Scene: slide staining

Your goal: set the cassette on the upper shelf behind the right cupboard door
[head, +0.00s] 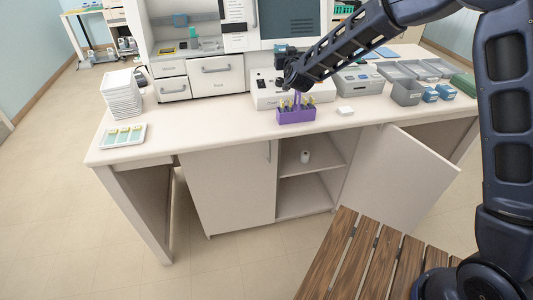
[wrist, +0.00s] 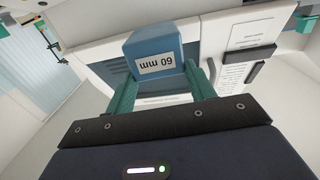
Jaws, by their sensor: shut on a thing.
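A blue cassette (wrist: 160,48) with a white label is held between the teal fingers of my gripper (wrist: 165,78) in the wrist view; the label appears upside down. In the head view my gripper (head: 282,54) is above the back of the counter, in front of the large instrument; the cassette cannot be made out there. The right cupboard door (head: 402,172) is swung open to the right. Behind it the upper shelf (head: 322,168) shows, with a small white cylindrical jar (head: 305,156) on it. The left cupboard door (head: 230,190) is shut.
A purple rack (head: 296,115) stands at the counter's front edge above the cupboard, with a small white block (head: 345,111) beside it. Grey trays (head: 405,91) and blue boxes (head: 430,95) stand at right. A slatted wooden surface (head: 350,255) lies in front of the open door.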

